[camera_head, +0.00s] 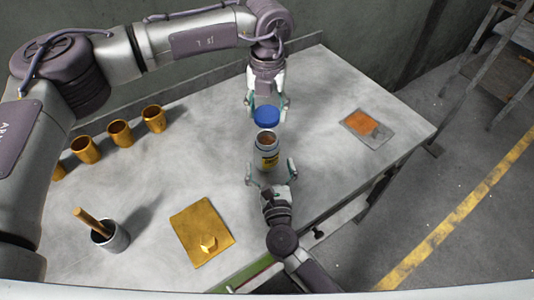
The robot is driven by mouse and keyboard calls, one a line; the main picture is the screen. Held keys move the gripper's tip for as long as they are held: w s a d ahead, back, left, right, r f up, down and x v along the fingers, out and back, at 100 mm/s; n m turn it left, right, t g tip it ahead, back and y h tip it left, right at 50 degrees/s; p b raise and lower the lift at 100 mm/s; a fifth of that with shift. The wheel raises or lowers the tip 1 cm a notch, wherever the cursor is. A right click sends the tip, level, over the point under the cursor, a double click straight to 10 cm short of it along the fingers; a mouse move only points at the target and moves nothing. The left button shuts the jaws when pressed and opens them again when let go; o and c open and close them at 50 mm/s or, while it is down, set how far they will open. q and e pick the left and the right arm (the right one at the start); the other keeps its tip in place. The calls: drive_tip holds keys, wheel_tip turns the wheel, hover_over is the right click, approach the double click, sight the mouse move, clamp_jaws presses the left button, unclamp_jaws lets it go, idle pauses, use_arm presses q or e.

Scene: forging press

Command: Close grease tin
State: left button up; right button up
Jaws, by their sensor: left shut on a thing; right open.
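The grease tin (268,151) stands upright and uncovered on the grey workbench, with brown grease showing in its mouth and a yellow label on its side. My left gripper (267,104) points down and is shut on the blue lid (267,116). The lid shows just above the tin's mouth in the picture, apart from it. My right gripper (270,174) comes from the front edge. Its open fingers are spread on either side of the tin's lower part; whether they touch it cannot be told.
Several brass cups (120,133) stand in a row at left. A metal pot (110,237) with a wooden handle is at front left. A yellow mat (201,235) with a small block lies in front. A tray (366,128) with an orange patch lies at right.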

drive_tip(key=shift+w+a, duration=0.15)
drive_tip(key=shift+w, duration=0.95)
drive_tip(key=shift+w+a, duration=0.15)
drive_tip(key=shift+w, duration=0.95)
drive_tip(key=c, duration=1.8)
use_arm(q)
hover_over(267, 143)
drive_tip(key=shift+f, duration=2.55)
